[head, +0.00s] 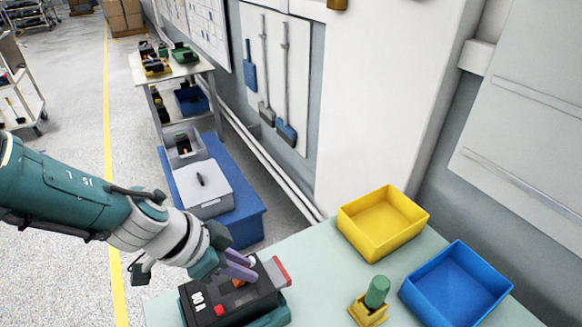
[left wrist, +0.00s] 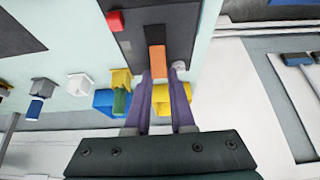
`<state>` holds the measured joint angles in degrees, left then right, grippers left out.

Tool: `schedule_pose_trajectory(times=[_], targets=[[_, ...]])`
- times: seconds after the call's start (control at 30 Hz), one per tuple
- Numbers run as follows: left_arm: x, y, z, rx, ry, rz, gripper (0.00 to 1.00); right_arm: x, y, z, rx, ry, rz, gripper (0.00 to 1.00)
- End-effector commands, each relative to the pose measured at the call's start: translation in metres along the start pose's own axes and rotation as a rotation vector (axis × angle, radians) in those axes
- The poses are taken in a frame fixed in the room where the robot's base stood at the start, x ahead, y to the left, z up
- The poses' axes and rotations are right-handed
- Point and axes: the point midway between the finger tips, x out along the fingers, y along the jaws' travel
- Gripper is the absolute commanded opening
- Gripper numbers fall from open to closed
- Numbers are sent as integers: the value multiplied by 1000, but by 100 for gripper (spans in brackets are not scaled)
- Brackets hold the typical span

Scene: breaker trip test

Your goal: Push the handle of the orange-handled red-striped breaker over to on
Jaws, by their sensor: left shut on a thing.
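The black breaker (head: 245,298) sits in a teal holder (head: 276,314) on the table at the bottom of the head view. It has a red strip (head: 281,270) at its right end and a red button (head: 219,310). My left gripper (head: 240,267), with purple fingers, is over the breaker's top. In the left wrist view the orange handle (left wrist: 157,60) lies between the fingertips (left wrist: 159,78), and the gripper is shut on it. The dark breaker body (left wrist: 160,20) and its red button (left wrist: 115,21) show behind. The fingers partly hide the handle in the head view. My right gripper is out of view.
A yellow bin (head: 383,222) and a blue bin (head: 456,284) stand on the table to the right. A green cylinder in a yellow holder (head: 368,312) stands between them and the breaker. A blue platform with grey boxes (head: 203,187) is beyond the table.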

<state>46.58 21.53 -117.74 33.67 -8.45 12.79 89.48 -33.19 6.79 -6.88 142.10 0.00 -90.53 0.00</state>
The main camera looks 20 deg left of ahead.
Motion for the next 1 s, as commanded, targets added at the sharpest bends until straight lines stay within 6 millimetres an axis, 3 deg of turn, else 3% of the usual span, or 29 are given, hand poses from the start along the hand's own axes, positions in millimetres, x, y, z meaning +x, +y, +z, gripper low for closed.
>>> schedule_pose_trajectory(times=[0.57, 0.6, 0.87, 1.0], targets=[[2, 1, 1, 0, -22, 2, 0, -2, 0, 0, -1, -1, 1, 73], [2, 1, 1, 0, -22, 2, 23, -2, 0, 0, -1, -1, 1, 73], [2, 1, 1, 0, -22, 2, 52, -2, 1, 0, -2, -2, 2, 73], [2, 1, 0, 0, -22, 2, 52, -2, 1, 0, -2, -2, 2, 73]])
